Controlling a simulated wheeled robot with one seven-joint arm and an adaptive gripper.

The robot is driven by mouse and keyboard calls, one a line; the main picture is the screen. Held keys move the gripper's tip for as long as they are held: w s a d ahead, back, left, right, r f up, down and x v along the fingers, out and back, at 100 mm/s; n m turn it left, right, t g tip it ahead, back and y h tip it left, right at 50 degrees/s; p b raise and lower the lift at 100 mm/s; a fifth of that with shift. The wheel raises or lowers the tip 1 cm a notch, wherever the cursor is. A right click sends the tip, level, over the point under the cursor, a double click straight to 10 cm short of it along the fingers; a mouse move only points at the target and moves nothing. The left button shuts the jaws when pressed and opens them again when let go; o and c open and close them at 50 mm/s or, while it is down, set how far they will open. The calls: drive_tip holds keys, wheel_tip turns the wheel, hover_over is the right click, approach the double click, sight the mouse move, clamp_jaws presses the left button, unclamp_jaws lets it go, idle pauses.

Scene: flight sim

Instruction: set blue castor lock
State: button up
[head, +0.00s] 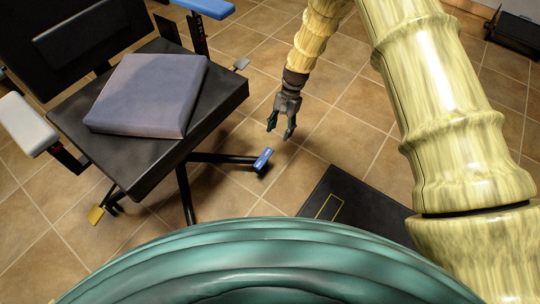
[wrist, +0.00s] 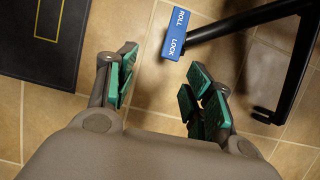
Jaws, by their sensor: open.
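The blue castor lock (head: 263,159) is a small blue tab at the end of a black leg of the chair base, low over the tiled floor. In the wrist view the blue lock (wrist: 175,33) bears the white words ROLL and LOCK and lies beyond my fingertips, near the top middle. My gripper (head: 281,126) is open and empty, with green finger pads, above and slightly right of the lock in the head view. In the wrist view my gripper (wrist: 160,84) has its two fingers spread apart, not touching the lock.
The black chair (head: 225,93) carries a grey cushion (head: 150,93). A yellow tab (head: 95,215) is on another leg, and a blue armrest (head: 206,7) is above. A black mat (head: 365,212) with a yellow outline lies right of the lock. Tiled floor between is clear.

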sight(270, 150)
drive_tip(key=b+x, duration=0.2)
drive_tip(key=x, duration=0.1)
drive_tip(key=w+a+b+x, duration=0.1)
drive_tip(key=b+x, duration=0.1)
drive_tip(key=x, duration=0.2)
drive_tip(key=b+x, duration=0.2)
drive_tip(key=x, duration=0.1)
drive_tip(key=shift+a+f, duration=0.35)
drive_tip(key=shift+a, duration=0.05)
